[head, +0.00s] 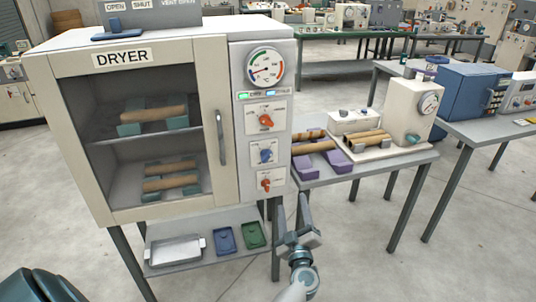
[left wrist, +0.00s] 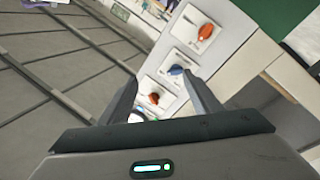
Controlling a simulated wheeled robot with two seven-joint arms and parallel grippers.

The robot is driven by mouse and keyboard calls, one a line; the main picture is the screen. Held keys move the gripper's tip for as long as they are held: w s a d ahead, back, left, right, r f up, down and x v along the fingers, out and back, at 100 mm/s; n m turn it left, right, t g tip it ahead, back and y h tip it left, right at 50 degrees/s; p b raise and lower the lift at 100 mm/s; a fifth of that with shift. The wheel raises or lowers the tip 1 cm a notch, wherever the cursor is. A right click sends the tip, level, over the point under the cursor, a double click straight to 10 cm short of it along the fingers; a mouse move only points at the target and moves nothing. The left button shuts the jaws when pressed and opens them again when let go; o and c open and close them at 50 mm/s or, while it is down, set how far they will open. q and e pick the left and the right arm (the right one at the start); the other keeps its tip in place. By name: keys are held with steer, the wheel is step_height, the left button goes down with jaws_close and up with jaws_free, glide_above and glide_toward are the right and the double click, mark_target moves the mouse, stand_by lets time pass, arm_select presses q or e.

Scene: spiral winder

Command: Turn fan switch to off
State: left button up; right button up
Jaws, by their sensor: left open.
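The white dryer (head: 134,57) has a right-hand panel with three rotary switches. In the head view, an orange switch (head: 266,121) is on top, a blue switch (head: 265,156) in the middle and a smaller orange-red switch (head: 266,185) at the bottom. Their labels are too small to read, so I cannot tell which is the fan switch. My left gripper (head: 293,212) is open and empty, below and right of the bottom switch. In the left wrist view, the blue switch (left wrist: 176,70) and an orange switch (left wrist: 154,98) appear between or near its fingers (left wrist: 162,78). My right gripper is not in view.
A gauge (head: 265,67) sits above the switches. The dryer door handle (head: 220,137) is left of the panel. A shelf below holds a metal tray (head: 175,251), a blue tray (head: 225,239) and a green tray (head: 254,235). A side table (head: 400,157) with rolls stands right.

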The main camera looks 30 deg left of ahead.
mark_target(267, 158)
arm_select(q)
steer(key=a+r+n+g+y+p, duration=0.1)
steer(key=a+r+n+g, duration=0.2)
steer(key=r+n+g, duration=0.1)
steer(key=shift+w+a+r+n+y, duration=0.2)
steer(key=shift+a+r+n+y, duration=0.15)
steer(key=shift+r, duration=0.3)
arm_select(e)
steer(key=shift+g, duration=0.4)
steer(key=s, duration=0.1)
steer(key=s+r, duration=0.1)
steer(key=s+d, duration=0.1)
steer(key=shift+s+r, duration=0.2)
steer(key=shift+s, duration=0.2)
arm_select(q)
steer(key=shift+p, duration=0.3)
steer(key=p+x, duration=0.2)
steer(key=x, duration=1.5)
steer(key=shift+w+a+f, duration=0.1)
steer(key=shift+w+a, duration=0.05)
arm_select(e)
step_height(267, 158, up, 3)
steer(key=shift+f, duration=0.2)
arm_select(q)
steer(key=c, duration=1)
